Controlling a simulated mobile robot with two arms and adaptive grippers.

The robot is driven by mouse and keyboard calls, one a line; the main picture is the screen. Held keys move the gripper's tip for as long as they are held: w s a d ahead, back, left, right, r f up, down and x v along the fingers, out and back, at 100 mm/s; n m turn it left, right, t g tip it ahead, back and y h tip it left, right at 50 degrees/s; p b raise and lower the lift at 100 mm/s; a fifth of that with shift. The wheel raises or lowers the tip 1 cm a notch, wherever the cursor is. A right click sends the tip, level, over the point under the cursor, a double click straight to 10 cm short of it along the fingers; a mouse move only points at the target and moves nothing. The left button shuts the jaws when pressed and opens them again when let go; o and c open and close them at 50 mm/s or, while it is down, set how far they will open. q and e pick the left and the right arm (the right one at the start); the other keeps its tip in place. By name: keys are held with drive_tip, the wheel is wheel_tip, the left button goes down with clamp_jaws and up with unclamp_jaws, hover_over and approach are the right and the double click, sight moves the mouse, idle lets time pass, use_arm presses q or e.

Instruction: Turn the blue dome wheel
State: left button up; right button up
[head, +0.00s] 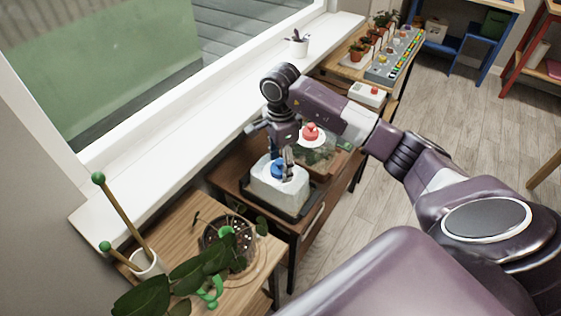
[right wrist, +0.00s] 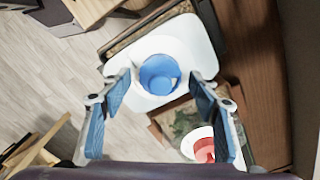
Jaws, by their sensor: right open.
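The blue dome wheel (head: 279,168) sits on top of a white box-shaped dome (head: 278,190) on the brown cabinet. In the right wrist view the blue wheel (right wrist: 159,75) shows as a round knob on the white top (right wrist: 188,40), ahead of my fingertips. My right gripper (head: 288,165) points down at the wheel, close to it. In the right wrist view its two blue-padded fingers (right wrist: 160,88) are spread wide, one on each side of the wheel, with nothing held. Contact with the wheel cannot be told. My left gripper is not in view.
A red knob on a white disc (head: 311,132) tops a planted terrarium just behind my right gripper. A leafy plant (head: 207,262) and a pot with green-tipped stakes (head: 147,264) stand on the near wooden table. The white windowsill (head: 215,120) runs along the left.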

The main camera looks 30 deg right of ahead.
drive_tip(key=c, duration=1.2)
